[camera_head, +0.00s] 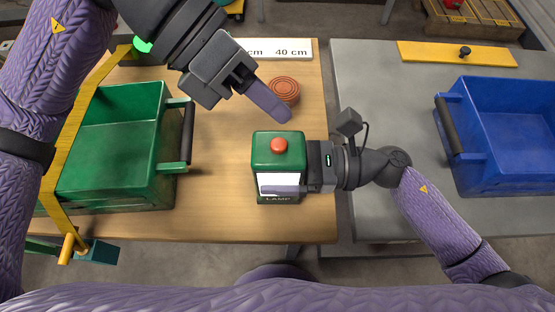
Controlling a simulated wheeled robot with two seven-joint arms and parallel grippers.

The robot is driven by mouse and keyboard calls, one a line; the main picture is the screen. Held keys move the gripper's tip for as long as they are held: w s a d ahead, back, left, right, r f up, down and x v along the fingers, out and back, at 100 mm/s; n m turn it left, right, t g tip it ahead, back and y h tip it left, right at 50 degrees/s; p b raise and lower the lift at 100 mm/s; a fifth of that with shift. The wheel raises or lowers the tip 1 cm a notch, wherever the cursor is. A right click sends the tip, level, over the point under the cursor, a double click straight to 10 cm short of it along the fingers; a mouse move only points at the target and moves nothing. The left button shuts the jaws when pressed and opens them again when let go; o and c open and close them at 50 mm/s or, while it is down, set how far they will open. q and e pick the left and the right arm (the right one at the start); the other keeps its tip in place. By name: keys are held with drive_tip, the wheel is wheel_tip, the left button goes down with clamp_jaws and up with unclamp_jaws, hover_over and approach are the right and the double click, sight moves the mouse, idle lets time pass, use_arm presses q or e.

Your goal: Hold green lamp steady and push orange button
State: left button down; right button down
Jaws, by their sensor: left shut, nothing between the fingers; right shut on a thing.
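The green lamp (271,150) stands on the wooden table, with a white panel on its front and the word LAMP below. The orange button (279,146) is on its top. My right gripper (285,190) comes from the right and is shut on the lamp, with one finger across the front panel. The finger on the far side is hidden. My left gripper (284,116) is shut and empty. Its fingertips appear above and behind the lamp in the picture, apart from the button.
A green crate (117,192) stands left of the lamp on the wooden table (222,222). A round red-brown lid-like disc (285,88) lies behind the lamp. A blue crate (512,188) stands on the grey table (380,85) at right. A sign reading 40 cm (300,44) is at the back.

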unclamp_jaws()
